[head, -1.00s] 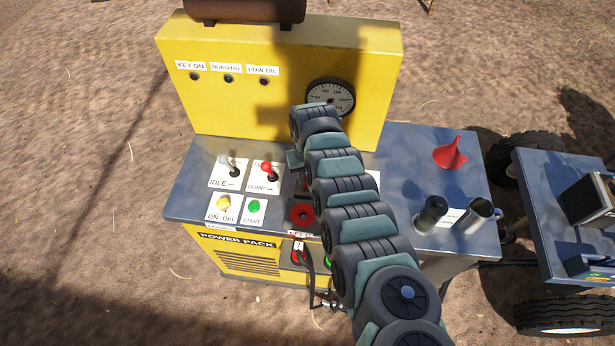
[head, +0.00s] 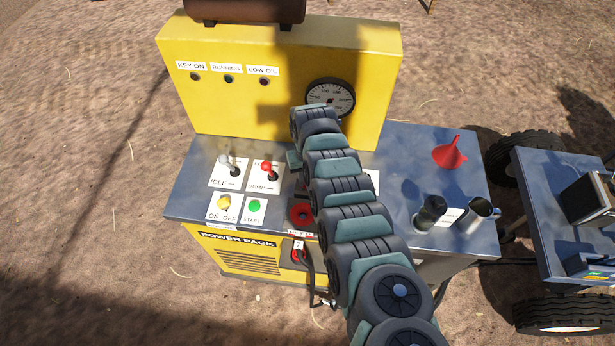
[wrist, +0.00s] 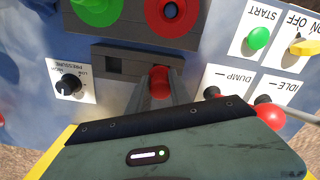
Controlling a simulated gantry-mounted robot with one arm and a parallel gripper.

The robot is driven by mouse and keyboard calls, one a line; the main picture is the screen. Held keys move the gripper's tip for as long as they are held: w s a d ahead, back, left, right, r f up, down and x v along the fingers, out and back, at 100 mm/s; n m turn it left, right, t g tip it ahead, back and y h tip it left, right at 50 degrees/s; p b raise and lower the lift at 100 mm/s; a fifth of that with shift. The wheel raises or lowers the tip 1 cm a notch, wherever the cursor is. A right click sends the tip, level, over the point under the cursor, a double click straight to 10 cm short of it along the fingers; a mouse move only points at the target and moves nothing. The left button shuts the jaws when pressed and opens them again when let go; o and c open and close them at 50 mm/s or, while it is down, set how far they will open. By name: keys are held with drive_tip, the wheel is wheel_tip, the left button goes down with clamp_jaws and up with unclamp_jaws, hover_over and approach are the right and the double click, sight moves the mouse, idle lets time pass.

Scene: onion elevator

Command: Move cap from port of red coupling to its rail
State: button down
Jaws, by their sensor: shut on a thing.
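In the wrist view the red cap (wrist: 160,83) is between the two fingers of my gripper (wrist: 160,92), which is shut on it. The cap is at the right end of a dark grey rail (wrist: 122,64); I cannot tell whether it is seated there or just above. The red coupling (wrist: 172,12) is a red ring with a dark open port, just beyond the rail. It also shows in the head view (head: 301,214), left of my arm.
A green fitting (wrist: 95,8) sits beside the red coupling. A pressure knob (wrist: 69,84) is left in the wrist view; the START button (wrist: 259,38) and the red-knobbed dump lever (head: 267,168) are close by.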

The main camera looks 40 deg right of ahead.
drive_tip(key=shift+f+b, duration=0.5)
drive_tip(key=shift+f, duration=0.55)
idle(1.1)
idle(0.4)
drive_tip(key=c, duration=1.1)
unclamp_jaws()
drive_tip(key=shift+o, duration=0.4)
drive_tip(key=o, duration=0.3)
drive_tip(key=shift+r, duration=0.1)
drive_tip(key=shift+r+p, duration=3.5)
drive_tip(key=shift+p, duration=0.1)
